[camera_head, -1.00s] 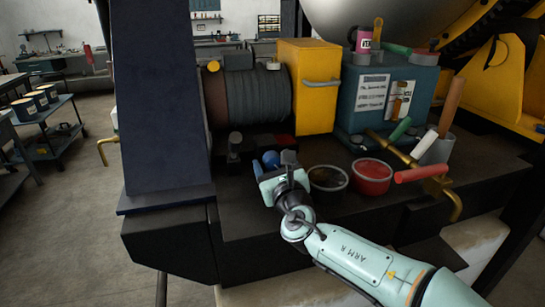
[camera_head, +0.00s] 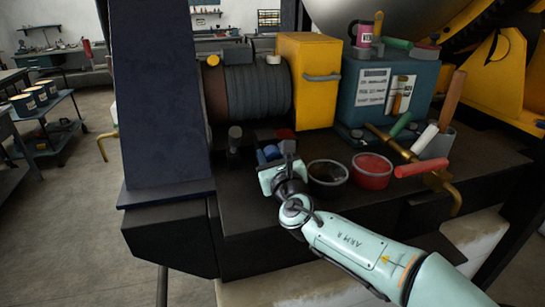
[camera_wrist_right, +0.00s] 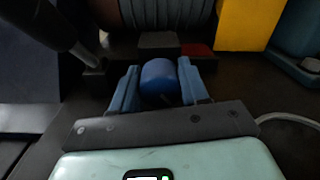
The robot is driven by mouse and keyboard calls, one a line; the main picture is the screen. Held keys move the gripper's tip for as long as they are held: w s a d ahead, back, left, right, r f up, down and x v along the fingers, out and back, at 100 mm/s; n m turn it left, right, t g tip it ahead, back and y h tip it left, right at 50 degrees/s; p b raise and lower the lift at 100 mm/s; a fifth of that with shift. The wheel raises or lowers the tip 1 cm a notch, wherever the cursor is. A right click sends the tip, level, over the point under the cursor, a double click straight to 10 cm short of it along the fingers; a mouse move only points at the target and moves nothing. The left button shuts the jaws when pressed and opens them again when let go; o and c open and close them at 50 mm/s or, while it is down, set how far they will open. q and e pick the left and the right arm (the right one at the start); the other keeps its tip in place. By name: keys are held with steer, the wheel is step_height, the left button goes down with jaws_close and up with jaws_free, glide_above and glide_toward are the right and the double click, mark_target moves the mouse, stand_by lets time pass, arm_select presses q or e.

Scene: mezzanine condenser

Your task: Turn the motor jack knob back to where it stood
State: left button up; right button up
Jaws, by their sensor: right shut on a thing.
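The motor jack knob (camera_wrist_right: 158,82) is a blue rounded cylinder. In the right wrist view it sits between the two blue fingers of my right gripper (camera_wrist_right: 158,88), which is shut on it. In the head view the blue knob (camera_head: 271,153) shows just past my right gripper (camera_head: 275,154), on the dark bench top in front of the ribbed motor (camera_head: 258,92). The gripper's body hides the near side of the knob. My left gripper is in neither view.
A tub of dark stuff (camera_head: 327,172) and a tub of red stuff (camera_head: 371,171) stand close right of my gripper. A dark upright post (camera_head: 235,138) stands close left. A blue slanted column (camera_head: 157,100) rises farther left. A red-handled tool (camera_head: 420,168) lies at right.

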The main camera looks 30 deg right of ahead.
steer(key=shift+f+m+b, duration=0.15)
steer(key=shift+m+b, duration=0.8)
steer(key=shift+m, duration=0.05)
steer(key=shift+m+b, duration=1)
steer(key=shift+m, duration=0.2)
steer(key=shift+d+m+b, duration=0.1)
steer(key=shift+m+b, duration=1)
steer(key=shift+m, duration=0.5)
steer(key=o, duration=1)
steer(key=shift+o, duration=0.2)
steer(key=shift+s, duration=0.1)
steer(key=v, duration=0.6)
steer(key=b+v, duration=0.1)
steer(key=v, duration=0.6)
steer(key=shift+s+r, duration=0.1)
steer(key=shift+r, duration=0.15)
